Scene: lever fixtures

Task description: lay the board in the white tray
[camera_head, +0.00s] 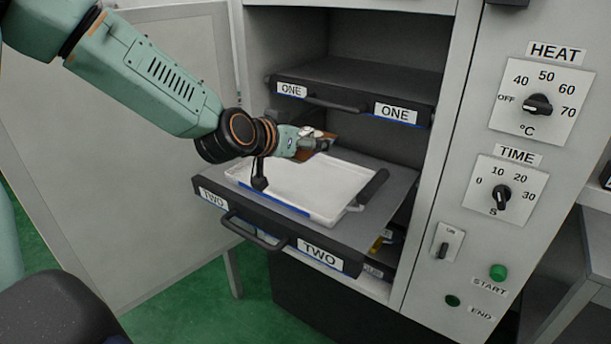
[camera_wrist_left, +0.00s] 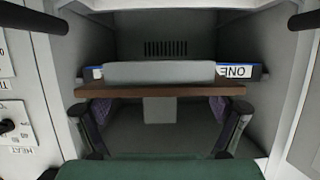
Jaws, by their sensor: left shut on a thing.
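The brown board (camera_head: 326,145) shows as a small edge at the tip of my left gripper (camera_head: 312,144) in the head view. In the left wrist view the board (camera_wrist_left: 160,91) is a thin brown slab seen edge-on, with pale grey blocks above and below it. My left gripper (camera_wrist_left: 160,112) is shut on the board. The white tray (camera_head: 335,214) lies on the pulled-out drawer labelled TWO (camera_head: 285,238). The board and gripper are above the tray's far part. My wrist hides part of the tray's left side. My right gripper is not in view.
Shelf ONE (camera_head: 350,102) sits in the cabinet just above and behind my gripper. The open cabinet door (camera_head: 140,190) stands at the left. The control panel with HEAT dial (camera_head: 538,104) and TIME dial (camera_head: 502,196) is at the right.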

